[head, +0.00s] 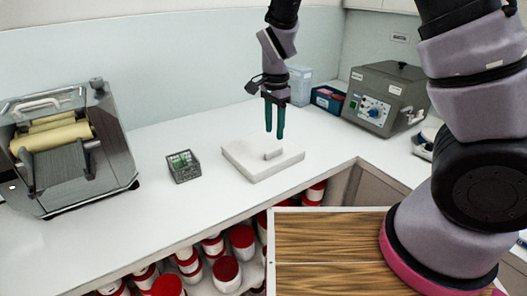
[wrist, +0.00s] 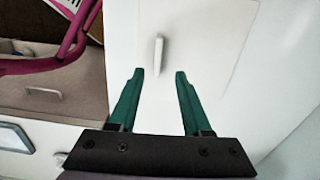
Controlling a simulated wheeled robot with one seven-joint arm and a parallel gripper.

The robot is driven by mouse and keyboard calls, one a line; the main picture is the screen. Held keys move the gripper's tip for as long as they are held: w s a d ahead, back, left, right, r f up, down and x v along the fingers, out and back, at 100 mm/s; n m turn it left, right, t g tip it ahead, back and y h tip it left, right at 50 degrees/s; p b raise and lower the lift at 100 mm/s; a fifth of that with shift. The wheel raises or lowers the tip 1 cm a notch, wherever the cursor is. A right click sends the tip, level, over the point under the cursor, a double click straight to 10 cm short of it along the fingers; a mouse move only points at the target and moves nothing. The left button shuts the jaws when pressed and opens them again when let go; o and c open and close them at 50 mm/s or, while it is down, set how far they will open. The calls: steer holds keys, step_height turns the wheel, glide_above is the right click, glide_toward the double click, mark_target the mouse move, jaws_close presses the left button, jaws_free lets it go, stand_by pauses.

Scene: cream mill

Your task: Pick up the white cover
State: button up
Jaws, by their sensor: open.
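The white cover (head: 240,157) is a flat, square white slab with a small raised bar handle (head: 274,154) on top. It lies on the white counter in the middle of the head view. In the wrist view the cover (wrist: 215,45) fills the upper middle, and its handle (wrist: 158,55) stands just beyond the fingertips, roughly between their lines. My gripper (head: 274,137) has green fingers that point down above the cover, near the handle. In the wrist view my gripper (wrist: 158,72) is open, with nothing between its fingers.
A small wire basket (head: 183,167) with green items stands left of the cover. A roller mill (head: 65,150) is at far left. A grey control box (head: 385,97) and a blue bin (head: 328,99) stand behind right. Red-lidded jars (head: 242,240) sit below the counter.

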mark_target(274, 145)
steer(key=shift+s+f, duration=0.2)
steer(key=shift+f, duration=2.85)
jaws_close()
